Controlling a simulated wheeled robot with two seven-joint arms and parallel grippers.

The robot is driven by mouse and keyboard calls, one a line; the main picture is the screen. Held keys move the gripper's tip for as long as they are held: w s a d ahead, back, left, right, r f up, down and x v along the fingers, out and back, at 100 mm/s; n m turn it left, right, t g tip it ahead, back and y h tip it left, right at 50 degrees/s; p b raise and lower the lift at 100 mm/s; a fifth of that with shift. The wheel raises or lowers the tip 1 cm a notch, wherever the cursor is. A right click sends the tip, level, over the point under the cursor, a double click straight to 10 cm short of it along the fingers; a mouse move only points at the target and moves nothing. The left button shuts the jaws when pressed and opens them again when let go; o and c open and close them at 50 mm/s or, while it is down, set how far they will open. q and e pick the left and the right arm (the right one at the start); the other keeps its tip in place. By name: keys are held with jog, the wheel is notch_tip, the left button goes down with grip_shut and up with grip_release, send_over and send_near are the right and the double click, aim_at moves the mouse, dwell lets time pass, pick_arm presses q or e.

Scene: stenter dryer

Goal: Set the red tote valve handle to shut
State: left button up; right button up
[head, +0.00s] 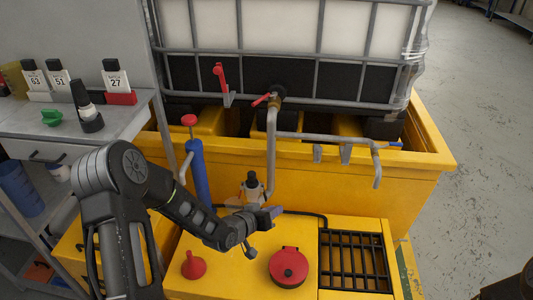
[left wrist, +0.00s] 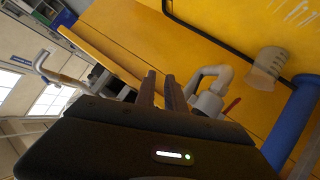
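The caged white tote (head: 345,28) stands at the back above a yellow bund. Its red valve handle (head: 261,100) sticks out to the left of the dark outlet fitting, at the top of a grey pipe. My left gripper (head: 274,212) is well below and in front of this handle, above the yellow deck, touching nothing visible. In the left wrist view its two fingers (left wrist: 162,82) stand slightly apart with nothing between them. A small red part (left wrist: 232,105) shows beside a pale pipe there; I cannot tell if it is the valve handle.
A red lever (head: 221,84) is on the tote cage. A blue pump (head: 197,172) with a red knob stands left of the pipe. A small bottle (head: 252,187), red funnel (head: 194,265), red cap (head: 289,267) and black grate (head: 355,260) are near my left arm. Floor is clear at right.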

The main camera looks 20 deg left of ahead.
pick_arm(q)
jog(key=shift+m+t, duration=0.5)
jog(key=shift+t, duration=0.2)
jog(key=w+r, duration=0.1)
jog(key=r, duration=0.1)
jog(key=w+r, duration=0.1)
jog(key=r, duration=0.1)
jog(key=r+b, duration=0.1)
jog(key=r, duration=0.1)
jog(key=shift+w+a, duration=0.15)
jog(key=shift+w, duration=0.25)
grip_shut()
jog(key=w+a+r+m+t+y, duration=0.1)
jog(key=a+r+m+t+y, duration=0.1)
jog(key=r+m, duration=0.6)
jog(key=w+a+r+m+t+y+b, duration=0.1)
jog(key=a+r+m+t, duration=0.2)
jog(key=r+m, duration=0.6)
jog(key=m, duration=0.4)
jog(key=shift+w+a+r+y, duration=0.25)
jog(key=shift+a+r+y, duration=0.05)
jog(key=shift+a+y, duration=0.1)
